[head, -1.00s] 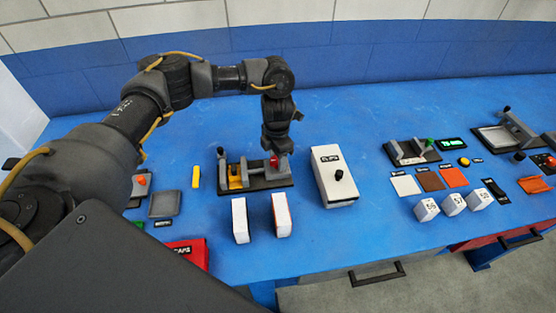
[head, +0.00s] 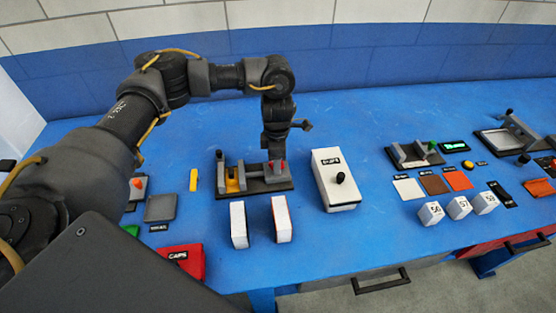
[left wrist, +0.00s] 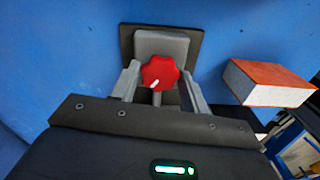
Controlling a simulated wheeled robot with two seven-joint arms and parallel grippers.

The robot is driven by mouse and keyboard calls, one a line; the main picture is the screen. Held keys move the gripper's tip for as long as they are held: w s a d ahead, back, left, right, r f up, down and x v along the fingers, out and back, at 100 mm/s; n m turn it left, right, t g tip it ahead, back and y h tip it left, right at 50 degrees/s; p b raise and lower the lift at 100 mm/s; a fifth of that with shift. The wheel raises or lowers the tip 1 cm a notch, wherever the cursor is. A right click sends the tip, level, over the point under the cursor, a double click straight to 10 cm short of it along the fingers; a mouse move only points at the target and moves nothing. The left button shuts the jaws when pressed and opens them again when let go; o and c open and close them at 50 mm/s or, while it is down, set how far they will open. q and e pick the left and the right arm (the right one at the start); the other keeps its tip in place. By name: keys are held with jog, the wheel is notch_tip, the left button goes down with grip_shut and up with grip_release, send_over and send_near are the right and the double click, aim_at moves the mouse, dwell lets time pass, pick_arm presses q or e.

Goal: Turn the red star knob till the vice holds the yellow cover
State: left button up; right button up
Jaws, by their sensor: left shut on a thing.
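The vice (head: 254,184) stands on a dark base on the blue bench in the head view. The yellow cover (head: 233,180) sits at its left part; whether the vice touches it on both sides I cannot tell. The red star knob (head: 275,167) is at the vice's right end. It also shows in the left wrist view (left wrist: 160,72), with a white mark pointing to the lower left. My left gripper (left wrist: 158,82) points down over the vice and is shut on the knob, one finger on each side. My right gripper is in neither view.
A white box with a black knob (head: 336,178) stands right of the vice. Two white blocks with orange faces (head: 281,219) stand in front. A yellow bar (head: 193,180) lies to the left. A red caps box (head: 187,261) is at the front left.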

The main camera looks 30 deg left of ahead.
pick_arm(q)
jog(key=shift+w+a+r, duration=0.15)
jog(key=shift+w+r, duration=0.05)
jog(key=shift+r, duration=0.1)
jog(key=o, duration=0.8)
jog(key=shift+o, duration=0.9)
jog(key=shift+s+f, duration=0.1)
jog(key=shift+f, duration=0.05)
notch_tip(320, 180, up, 11)
